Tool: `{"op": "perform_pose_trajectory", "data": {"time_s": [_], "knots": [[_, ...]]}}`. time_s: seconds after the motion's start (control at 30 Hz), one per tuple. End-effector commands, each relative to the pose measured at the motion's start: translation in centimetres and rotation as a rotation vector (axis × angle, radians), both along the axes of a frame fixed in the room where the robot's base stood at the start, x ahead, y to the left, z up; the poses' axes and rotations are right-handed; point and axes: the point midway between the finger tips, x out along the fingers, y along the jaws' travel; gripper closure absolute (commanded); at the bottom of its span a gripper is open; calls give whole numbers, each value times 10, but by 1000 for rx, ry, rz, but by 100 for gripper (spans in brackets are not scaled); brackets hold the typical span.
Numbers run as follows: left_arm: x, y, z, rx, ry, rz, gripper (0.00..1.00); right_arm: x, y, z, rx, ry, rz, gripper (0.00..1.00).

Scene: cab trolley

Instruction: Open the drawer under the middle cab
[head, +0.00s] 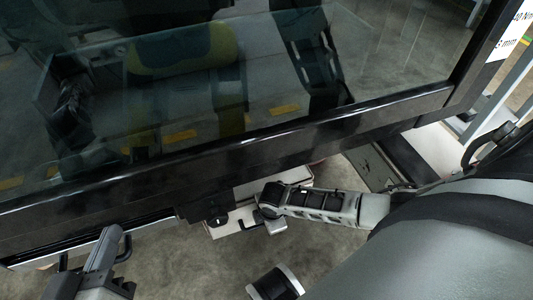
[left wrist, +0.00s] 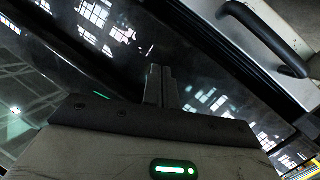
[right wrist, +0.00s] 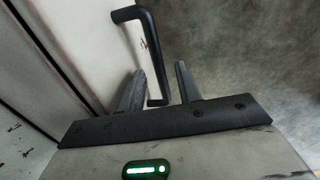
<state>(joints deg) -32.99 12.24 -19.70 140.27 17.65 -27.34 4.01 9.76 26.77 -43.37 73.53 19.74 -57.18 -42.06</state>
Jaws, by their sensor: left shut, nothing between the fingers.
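The middle cab (head: 300,140) has a wide dark window frame. Below its edge shows a pale drawer front (head: 228,228), partly covered by my right arm. In the right wrist view a black bar handle (right wrist: 146,40) stands out from a pale panel (right wrist: 75,50). My right gripper (right wrist: 160,80) is open, with the handle's near end between its fingers; I cannot tell whether they touch. My left gripper (head: 104,236) is shut and empty at lower left; it also shows in the left wrist view (left wrist: 158,72), in front of dark glossy glass.
Another black handle (head: 124,242) stands beside my left gripper; it shows on a pale panel in the left wrist view (left wrist: 265,38). A white surface (head: 435,148) lies at the right.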

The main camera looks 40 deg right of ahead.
Motion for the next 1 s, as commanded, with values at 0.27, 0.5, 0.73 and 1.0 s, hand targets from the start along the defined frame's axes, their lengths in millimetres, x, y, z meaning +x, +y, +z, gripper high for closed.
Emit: {"op": "perform_pose_trajectory", "data": {"time_s": [0.27,0.5,0.73,1.0], "knots": [[1,-3,3,-54,-9,-5,100,3,0,-15,2,0,-1,66],[1,-3,4,-54,-10,-5,100,3,0,-14,2,0,-1,85],[1,-2,4,-53,-9,-4,100,3,0,-14,2,0,-1,100],[1,-2,5,-49,-10,-3,100,5,9,-14,2,1,16,100]]}}
